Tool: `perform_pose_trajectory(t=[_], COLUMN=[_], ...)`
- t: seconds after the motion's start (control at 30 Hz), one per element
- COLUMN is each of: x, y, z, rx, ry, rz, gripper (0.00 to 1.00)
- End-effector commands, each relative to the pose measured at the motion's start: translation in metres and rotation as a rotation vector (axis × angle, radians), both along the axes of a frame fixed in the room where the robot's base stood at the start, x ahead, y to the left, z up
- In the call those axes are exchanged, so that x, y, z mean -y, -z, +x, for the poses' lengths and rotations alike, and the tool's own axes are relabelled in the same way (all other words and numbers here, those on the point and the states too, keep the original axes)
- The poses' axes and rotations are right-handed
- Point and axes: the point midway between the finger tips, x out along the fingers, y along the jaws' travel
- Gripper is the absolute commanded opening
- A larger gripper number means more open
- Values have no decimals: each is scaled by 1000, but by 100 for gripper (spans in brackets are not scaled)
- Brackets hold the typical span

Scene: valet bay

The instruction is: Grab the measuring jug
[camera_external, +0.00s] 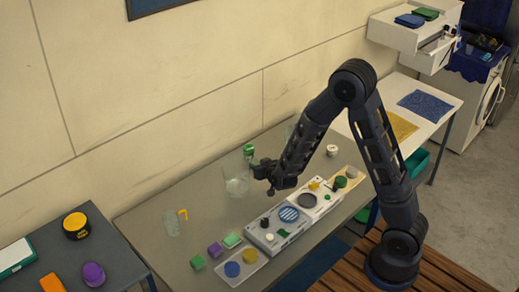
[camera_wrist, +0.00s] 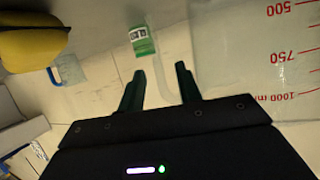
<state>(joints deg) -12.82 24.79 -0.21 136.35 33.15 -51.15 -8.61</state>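The measuring jug (camera_wrist: 285,60) is clear, with red marks 500, 750 and 1000 ml, and fills the right side of the wrist view. Its pale see-through handle (camera_wrist: 153,60) seems to run between the fingertips; whether they touch it I cannot tell. My gripper (camera_wrist: 160,85) is open, its two dark fingers apart. In the external view a clear vessel (camera_external: 236,184), apparently this jug, stands on the grey table just left of my gripper (camera_external: 262,173). The lower part of the jug is cut off in the wrist view.
A green-labelled item (camera_wrist: 143,42) lies beyond the fingers; a green can (camera_external: 249,150) stands behind the jug. A clear vessel with an orange part (camera_external: 182,214) is at left. A blue-handled clear cup (camera_wrist: 70,70) shows too.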

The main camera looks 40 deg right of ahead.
Motion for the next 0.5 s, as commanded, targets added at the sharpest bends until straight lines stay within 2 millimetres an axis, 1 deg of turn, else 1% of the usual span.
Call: perform_pose_trajectory(t=[0.1, 0.27, 0.3, 0.37, 0.43, 0.5], x=[1, 1, 1, 1, 1, 1], y=[2, 2, 2, 2, 2, 2], z=[4, 4, 4, 4, 4, 4], rx=[0, 0, 0, 0, 0, 0], ry=[0, -1, -1, -1, -1, -1], rz=[-1, -1, -1, -1, -1, -1], gripper=[34, 34, 27, 15, 1, 0])
